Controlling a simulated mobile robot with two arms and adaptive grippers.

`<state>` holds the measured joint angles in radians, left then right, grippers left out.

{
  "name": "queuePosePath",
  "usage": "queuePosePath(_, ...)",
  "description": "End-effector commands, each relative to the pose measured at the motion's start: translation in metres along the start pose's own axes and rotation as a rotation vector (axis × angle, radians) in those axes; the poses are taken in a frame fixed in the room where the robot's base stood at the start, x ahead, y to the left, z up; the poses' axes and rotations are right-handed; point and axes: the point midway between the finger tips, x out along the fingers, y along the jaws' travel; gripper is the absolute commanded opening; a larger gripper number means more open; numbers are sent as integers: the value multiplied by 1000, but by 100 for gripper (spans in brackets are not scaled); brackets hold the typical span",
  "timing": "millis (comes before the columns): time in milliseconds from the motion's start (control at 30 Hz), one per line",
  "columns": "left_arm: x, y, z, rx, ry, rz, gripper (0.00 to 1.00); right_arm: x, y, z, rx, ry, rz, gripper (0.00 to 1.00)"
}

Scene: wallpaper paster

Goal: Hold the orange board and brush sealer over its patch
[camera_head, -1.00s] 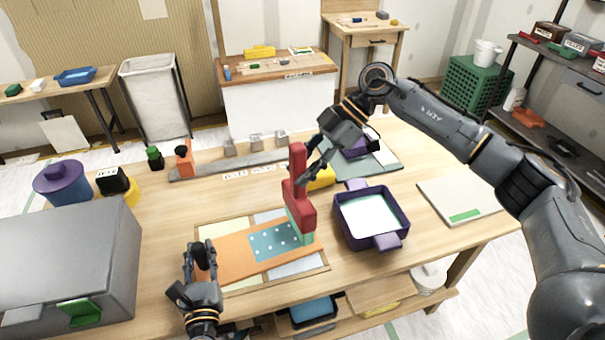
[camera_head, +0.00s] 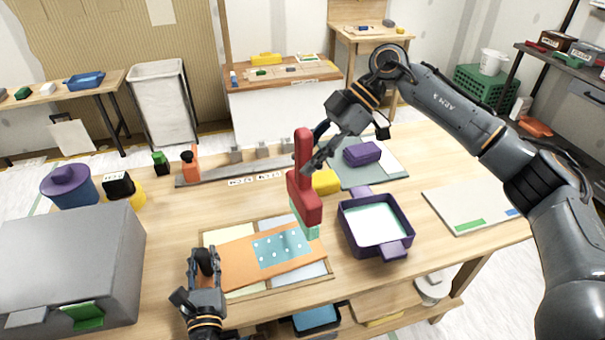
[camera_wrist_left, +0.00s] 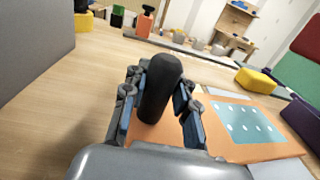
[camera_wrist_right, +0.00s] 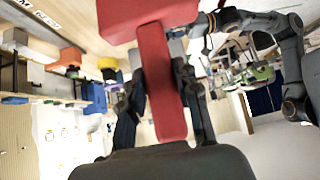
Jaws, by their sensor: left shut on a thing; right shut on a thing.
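The orange board (camera_head: 228,262) lies on a pale panelled base on the table, with a teal dotted patch (camera_head: 281,248) on it. My left gripper (camera_head: 205,260) is shut around a black upright handle (camera_wrist_left: 161,85) at the board's left end. My right gripper (camera_head: 308,165) is shut on the red handle of a brush (camera_head: 304,192); the handle also shows in the right wrist view (camera_wrist_right: 160,80). The brush is upright, its mint bristles (camera_head: 311,233) by the patch's far right corner. I cannot tell if they touch the board.
A purple tray (camera_head: 376,251) of pale sealer stands right of the board. A yellow block (camera_head: 326,182) is behind the brush. A grey box (camera_head: 70,255) stands at the left. A white board (camera_head: 470,205) lies at the right.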

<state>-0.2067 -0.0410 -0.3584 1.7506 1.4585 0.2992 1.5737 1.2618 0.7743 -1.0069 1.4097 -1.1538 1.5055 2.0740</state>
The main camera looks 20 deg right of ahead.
Motion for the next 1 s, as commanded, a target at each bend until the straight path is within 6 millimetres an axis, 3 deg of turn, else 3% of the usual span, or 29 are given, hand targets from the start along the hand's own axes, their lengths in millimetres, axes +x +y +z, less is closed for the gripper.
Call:
queuePosePath(467,-1,0,-4,4,7,0,0,0,0,0,-1,1,1,0)
queuePosePath(500,-1,0,-4,4,7,0,33,0,0,0,-1,1,1,0)
queuePosePath(600,-1,0,-3,3,5,0,54,0,0,0,-1,1,1,0)
queuePosePath(1000,-6,0,-2,2,3,-1,55,0,0,0,-1,1,1,0)
